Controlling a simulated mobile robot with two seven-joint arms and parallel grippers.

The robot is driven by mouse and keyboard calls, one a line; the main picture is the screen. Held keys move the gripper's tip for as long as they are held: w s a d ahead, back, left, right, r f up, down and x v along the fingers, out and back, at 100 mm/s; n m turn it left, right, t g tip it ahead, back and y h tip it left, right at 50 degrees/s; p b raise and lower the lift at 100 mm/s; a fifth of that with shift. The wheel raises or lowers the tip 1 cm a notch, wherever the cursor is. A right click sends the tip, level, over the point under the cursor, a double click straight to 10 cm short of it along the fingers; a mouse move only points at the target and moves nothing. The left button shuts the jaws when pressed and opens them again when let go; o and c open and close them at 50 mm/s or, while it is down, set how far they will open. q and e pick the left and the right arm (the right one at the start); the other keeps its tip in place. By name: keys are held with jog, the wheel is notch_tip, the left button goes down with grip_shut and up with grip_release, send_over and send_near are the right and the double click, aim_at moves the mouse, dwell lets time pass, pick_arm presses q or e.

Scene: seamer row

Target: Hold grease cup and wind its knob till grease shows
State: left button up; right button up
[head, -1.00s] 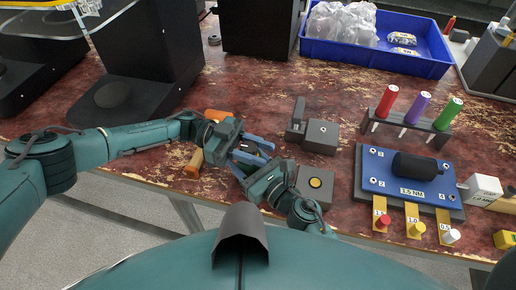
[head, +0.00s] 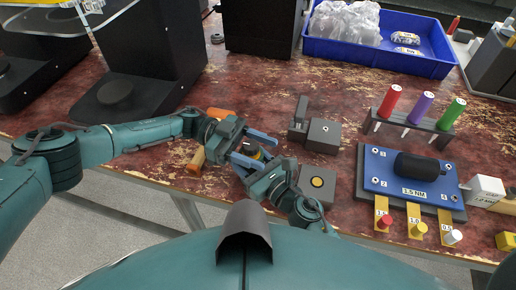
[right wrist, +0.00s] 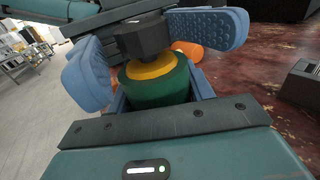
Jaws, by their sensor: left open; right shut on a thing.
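The grease cup (right wrist: 160,85) has a green body, a yellow band above it and a dark knob (right wrist: 142,36) on top. My right gripper (head: 262,165) is shut on the green body, seen close in the right wrist view. My left gripper (head: 254,148) is open, with one blue finger (right wrist: 90,75) and the other (right wrist: 210,28) on either side of the knob, apart from it. In the head view the cup is mostly hidden between the grippers; a little yellow shows. I cannot tell whether the yellow is grease or part of the cup.
An orange cylinder (head: 221,113) and an orange-brown block (head: 196,160) lie beside my left gripper. Grey blocks (head: 323,134) stand to the right, then a blue torque board (head: 378,181), a rack of coloured drivers (head: 412,125) and a blue bin (head: 430,65).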

aim_at(258, 156)
pick_arm(q)
jog(key=shift+r, duration=0.1)
notch_tip(258, 156, up, 10)
dwell(0.4)
pick_arm(e)
jog(key=o, duration=1.1)
jog(key=v, duration=1.2)
